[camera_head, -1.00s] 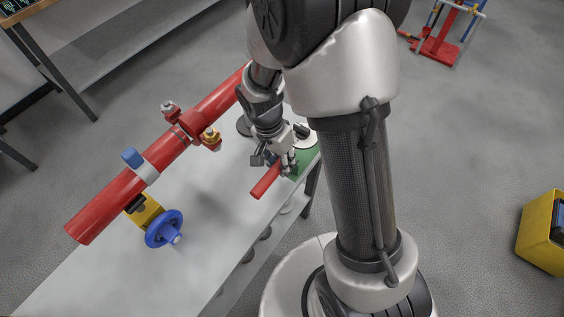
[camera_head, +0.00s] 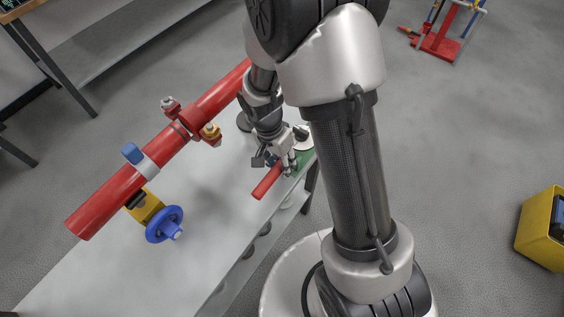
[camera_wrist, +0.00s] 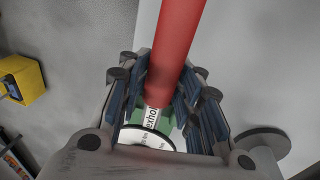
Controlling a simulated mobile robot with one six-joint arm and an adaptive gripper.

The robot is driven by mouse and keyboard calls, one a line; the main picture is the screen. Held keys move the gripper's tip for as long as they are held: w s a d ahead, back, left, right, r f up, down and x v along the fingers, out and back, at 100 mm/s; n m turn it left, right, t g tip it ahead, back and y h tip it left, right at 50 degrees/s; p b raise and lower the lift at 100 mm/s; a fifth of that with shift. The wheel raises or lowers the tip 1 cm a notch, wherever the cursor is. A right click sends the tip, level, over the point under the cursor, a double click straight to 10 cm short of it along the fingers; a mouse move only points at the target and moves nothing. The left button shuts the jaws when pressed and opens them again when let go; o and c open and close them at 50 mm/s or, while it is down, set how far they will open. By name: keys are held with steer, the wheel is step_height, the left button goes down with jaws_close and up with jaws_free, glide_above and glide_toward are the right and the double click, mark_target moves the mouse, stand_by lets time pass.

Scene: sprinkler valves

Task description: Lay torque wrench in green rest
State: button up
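The torque wrench has a red handle (camera_head: 267,183), which sticks out toward the lower left from my gripper (camera_head: 287,165) in the head view. In the wrist view the red handle (camera_wrist: 174,45) runs up between the fingers of my gripper (camera_wrist: 168,90), which are shut on it from both sides. A pale lettered section lies below the handle, and a white round dial (camera_wrist: 145,138) shows near the palm. The green rest (camera_head: 304,161) is at the table's right edge beside my gripper, partly hidden by it. I cannot tell whether the wrench touches the rest.
A long red pipe (camera_head: 106,203) with fittings crosses the grey table (camera_head: 110,277) to the left. A blue handwheel valve (camera_head: 164,225) is at its near end. A yellow box (camera_head: 541,230) and a red stand (camera_head: 440,45) are on the floor at right.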

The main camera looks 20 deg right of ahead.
steer(key=o, duration=0.4)
steer(key=shift+s, duration=0.1)
steer(key=r, duration=0.4)
steer(key=w+a+r, duration=0.1)
steer(key=r, duration=0.6)
steer(key=shift+w+a+r, duration=0.2)
steer(key=shift+a+r, duration=0.2)
steer(key=s+r+n+t, duration=0.2)
steer(key=s+r+n, duration=0.1)
steer(key=s+r, duration=0.2)
steer(key=s+d+r+n+t+y, duration=0.1)
steer(key=s+r+n+t, duration=0.1)
steer(key=s+r+n, duration=0.2)
steer(key=s+d+r+n+t, duration=0.1)
steer(key=s+r+n, duration=0.2)
steer(key=s+r, duration=0.3)
steer(key=shift+s+r+n+t+y, duration=0.15)
steer(key=shift+s+n+t+y, duration=0.25)
steer(key=shift+s, duration=0.2)
